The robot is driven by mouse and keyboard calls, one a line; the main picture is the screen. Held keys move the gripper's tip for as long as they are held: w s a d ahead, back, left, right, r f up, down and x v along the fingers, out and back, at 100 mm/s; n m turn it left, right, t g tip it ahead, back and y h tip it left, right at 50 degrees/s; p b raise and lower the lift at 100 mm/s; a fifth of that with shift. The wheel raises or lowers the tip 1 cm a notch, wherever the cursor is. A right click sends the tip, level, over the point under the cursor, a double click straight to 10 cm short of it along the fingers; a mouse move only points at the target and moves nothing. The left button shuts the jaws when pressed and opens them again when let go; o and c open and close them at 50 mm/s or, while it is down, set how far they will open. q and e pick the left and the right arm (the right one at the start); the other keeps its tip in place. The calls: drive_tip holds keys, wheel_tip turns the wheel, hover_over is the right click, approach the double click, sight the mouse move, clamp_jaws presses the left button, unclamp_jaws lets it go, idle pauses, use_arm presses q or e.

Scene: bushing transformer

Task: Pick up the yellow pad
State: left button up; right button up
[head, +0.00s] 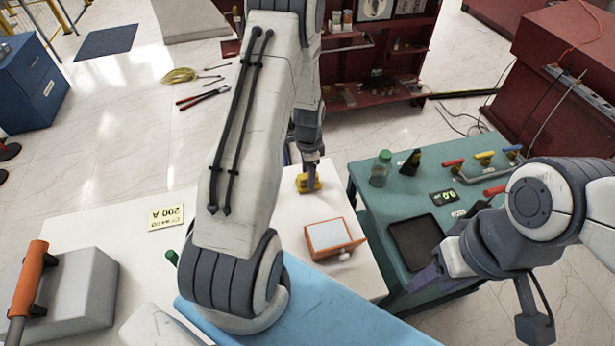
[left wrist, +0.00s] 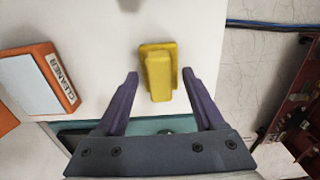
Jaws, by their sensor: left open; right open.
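The yellow pad (left wrist: 159,75) has a raised grip block and lies on the white table top (left wrist: 105,40). In the head view the pad (head: 308,182) is at the far edge of the white table, partly covered by my left gripper (head: 311,168). In the left wrist view my left gripper (left wrist: 160,85) is open, with one purple finger on each side of the pad's near part and gaps on both sides. It is not closed on the pad. My right gripper (head: 412,284) is open and empty, low at the green table's near edge; its tips are hard to see.
An orange box labelled cleaner (left wrist: 40,82) with a white top lies left of the pad in the wrist view. The green table (head: 370,205) holds a jar (head: 380,169), a black tray (head: 416,241) and a meter (head: 443,198). A blue cloth (head: 320,310) lies nearer me.

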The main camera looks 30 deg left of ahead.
use_arm(q)
drive_tip(key=shift+f, duration=0.45)
clamp_jaws()
drive_tip(key=shift+r, duration=0.15)
drive_tip(key=shift+r+b, duration=0.45)
drive_tip(key=shift+r, duration=0.15)
drive_tip(key=r, duration=0.1)
drive_tip(key=r+b, duration=0.1)
drive_tip(key=r, duration=0.1)
drive_tip(key=shift+s+d, duration=0.15)
drive_tip(key=shift+d, duration=0.05)
drive_tip(key=s+d+r+b, duration=0.3)
drive_tip(key=s+d+r, duration=0.3)
drive_tip(key=s+d, duration=0.1)
drive_tip(key=shift+s+d+r, duration=0.3)
drive_tip(key=shift+s, duration=0.35)
